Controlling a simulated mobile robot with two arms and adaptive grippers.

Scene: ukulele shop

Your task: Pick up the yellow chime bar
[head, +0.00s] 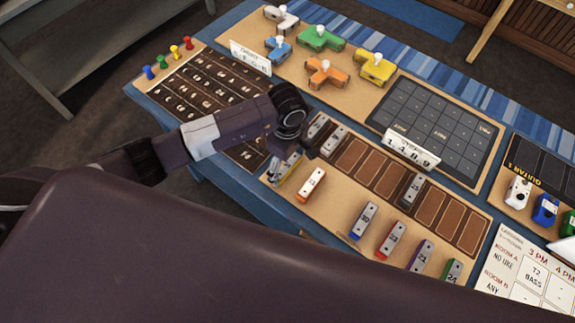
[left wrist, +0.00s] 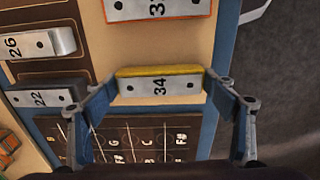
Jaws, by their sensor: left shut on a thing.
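The yellow chime bar (left wrist: 160,84), a silver bar with a yellow edge and the number 34, lies between the two fingers of my left gripper (left wrist: 160,78) in the left wrist view. The fingers press on its two ends. In the head view the yellow bar (head: 289,168) is at the left end of the tan board, partly hidden by my left gripper (head: 279,166), which reaches down over it. I cannot tell whether the bar is clear of the board. My right gripper is not in view.
An orange-edged bar (head: 311,184) lies close beside it. Blue (head: 363,220), red (head: 391,239), purple (head: 420,256) and green (head: 453,271) bars lie farther right. A slotted brown row holds a few silver bars (head: 411,190). A dark letter grid (head: 205,92) lies behind my arm.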

